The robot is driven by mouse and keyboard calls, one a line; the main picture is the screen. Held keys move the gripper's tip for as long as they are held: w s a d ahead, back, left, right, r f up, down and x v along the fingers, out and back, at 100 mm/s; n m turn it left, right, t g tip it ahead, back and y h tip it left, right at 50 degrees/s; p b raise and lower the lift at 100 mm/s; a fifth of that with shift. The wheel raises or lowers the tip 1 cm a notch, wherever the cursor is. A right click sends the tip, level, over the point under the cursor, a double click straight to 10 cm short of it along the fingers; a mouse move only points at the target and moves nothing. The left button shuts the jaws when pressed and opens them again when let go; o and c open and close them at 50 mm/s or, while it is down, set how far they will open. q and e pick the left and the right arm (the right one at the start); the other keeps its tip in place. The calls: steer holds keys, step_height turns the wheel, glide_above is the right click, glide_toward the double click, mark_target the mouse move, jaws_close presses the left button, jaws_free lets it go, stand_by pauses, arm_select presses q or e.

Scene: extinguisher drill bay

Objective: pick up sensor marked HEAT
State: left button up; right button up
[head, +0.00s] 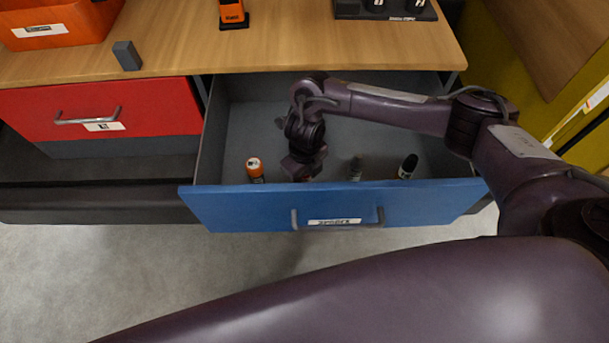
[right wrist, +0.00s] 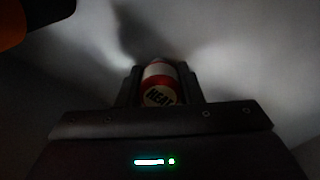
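The sensor marked HEAT (right wrist: 160,86) is a red cylinder with a pale band and a round label on top, seen in the right wrist view. It stands between the two fingers of my right gripper (right wrist: 160,92), which sit close against its sides and appear shut on it. In the head view my right gripper (head: 303,168) reaches down into the open blue drawer (head: 250,208) near its front wall and hides nearly all of this sensor. My left gripper is not in view.
In the drawer, an orange-topped cylinder (head: 255,170) stands left of my gripper. A grey-green one (head: 355,168) and a black-topped one (head: 408,166) stand to the right. The wooden worktop (head: 180,40) is above, with a grey block (head: 127,55) and an orange bin (head: 60,22).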

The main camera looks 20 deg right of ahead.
steer(key=shift+c, duration=1.4)
steer(key=shift+r, duration=0.15)
